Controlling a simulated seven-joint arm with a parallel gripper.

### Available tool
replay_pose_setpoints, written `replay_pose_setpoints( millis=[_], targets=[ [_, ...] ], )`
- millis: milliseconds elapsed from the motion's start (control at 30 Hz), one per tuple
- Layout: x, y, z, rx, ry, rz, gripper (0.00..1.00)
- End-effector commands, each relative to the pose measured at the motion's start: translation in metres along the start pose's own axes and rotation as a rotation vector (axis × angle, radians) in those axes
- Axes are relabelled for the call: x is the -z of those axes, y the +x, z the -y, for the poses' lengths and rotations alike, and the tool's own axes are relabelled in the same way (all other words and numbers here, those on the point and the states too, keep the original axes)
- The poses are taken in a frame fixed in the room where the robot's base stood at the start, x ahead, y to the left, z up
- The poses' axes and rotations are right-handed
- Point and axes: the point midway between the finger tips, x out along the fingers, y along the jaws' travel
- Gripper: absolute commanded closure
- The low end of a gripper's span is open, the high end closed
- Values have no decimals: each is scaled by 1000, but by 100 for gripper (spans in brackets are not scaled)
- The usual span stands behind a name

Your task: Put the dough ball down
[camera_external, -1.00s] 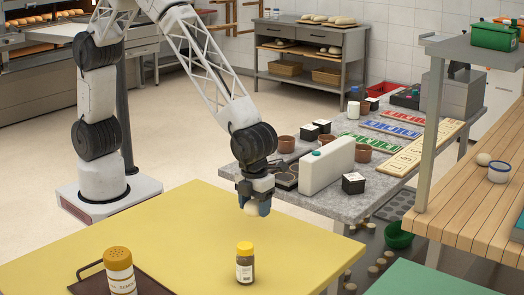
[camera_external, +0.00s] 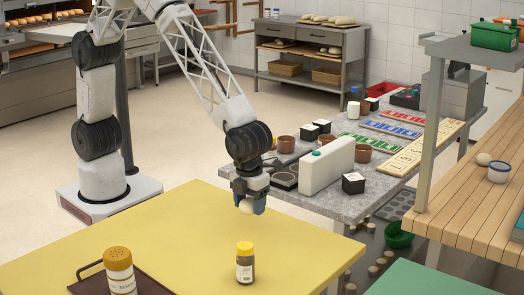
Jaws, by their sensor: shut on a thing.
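The pale dough ball (camera_external: 247,206) is between the fingers of my gripper (camera_external: 250,203), low over the yellow table (camera_external: 180,240). My gripper is shut on it and points downward. The fingers partly hide the ball. I cannot tell whether its underside touches the table top or hangs just above it.
A yellow-capped jar (camera_external: 245,264) stands on the yellow table in front of my gripper. The table's left middle is clear.

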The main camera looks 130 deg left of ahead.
Motion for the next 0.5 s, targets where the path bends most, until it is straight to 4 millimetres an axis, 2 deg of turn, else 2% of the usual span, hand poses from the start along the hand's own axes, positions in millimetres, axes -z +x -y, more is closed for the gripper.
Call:
replay_pose_setpoints(
  millis=[167, 500],
  targets=[
    [3, -3, -26, 1, 4, 0, 65],
    [8, -4, -94, 1, 12, 0, 65]
  ],
)
